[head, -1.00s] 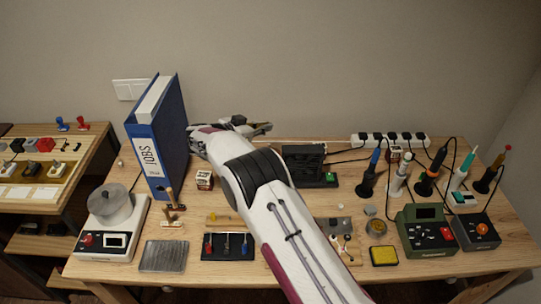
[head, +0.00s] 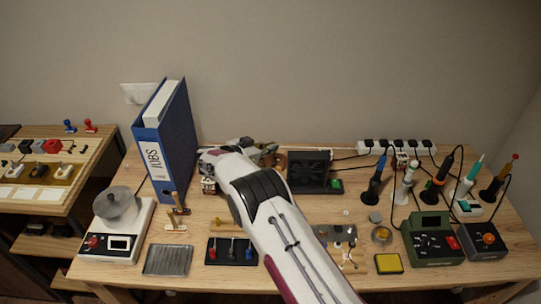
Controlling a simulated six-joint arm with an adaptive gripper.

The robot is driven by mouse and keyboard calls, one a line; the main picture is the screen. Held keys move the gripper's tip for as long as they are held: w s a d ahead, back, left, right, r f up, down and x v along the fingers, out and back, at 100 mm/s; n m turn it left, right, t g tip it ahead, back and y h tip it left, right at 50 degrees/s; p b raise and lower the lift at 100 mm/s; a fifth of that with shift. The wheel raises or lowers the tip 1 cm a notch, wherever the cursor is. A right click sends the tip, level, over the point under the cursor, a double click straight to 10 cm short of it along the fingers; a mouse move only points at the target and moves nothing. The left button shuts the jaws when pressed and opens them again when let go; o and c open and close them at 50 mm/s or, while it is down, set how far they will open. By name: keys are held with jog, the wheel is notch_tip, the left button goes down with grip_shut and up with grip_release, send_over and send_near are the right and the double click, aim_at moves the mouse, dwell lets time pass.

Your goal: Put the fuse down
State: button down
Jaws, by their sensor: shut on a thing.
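My gripper (head: 262,152) is at the back of the workbench, to the right of the blue JOBS binder (head: 166,146) and left of the black fan unit (head: 310,170). My own forearm and wrist cover much of it. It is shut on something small. The fuse itself cannot be made out at this size. A round copper-brown thing (head: 274,161) shows right beside the gripper, close to the fan unit. I cannot tell whether the gripper touches it or the bench.
A small brown-and-white box (head: 208,186) stands just left of my wrist. Several soldering tools in stands, a green station (head: 433,240) and a power strip (head: 397,147) fill the right side. A scale (head: 117,228) and a metal tray (head: 168,260) are at the front left.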

jog(key=shift+f, duration=0.15)
jog(key=shift+f, duration=1.75)
jog(key=shift+f, duration=0.6)
jog(key=c, duration=2.2)
grip_release()
jog(key=shift+c, duration=0.2)
jog(key=shift+r, duration=0.15)
jog(key=shift+r, duration=0.4)
jog(key=shift+s+a+r, duration=0.15)
jog(key=shift+r, duration=0.05)
jog(key=v, duration=1.1)
jog(key=shift+s+a, duration=0.15)
jog(key=shift+s, duration=0.1)
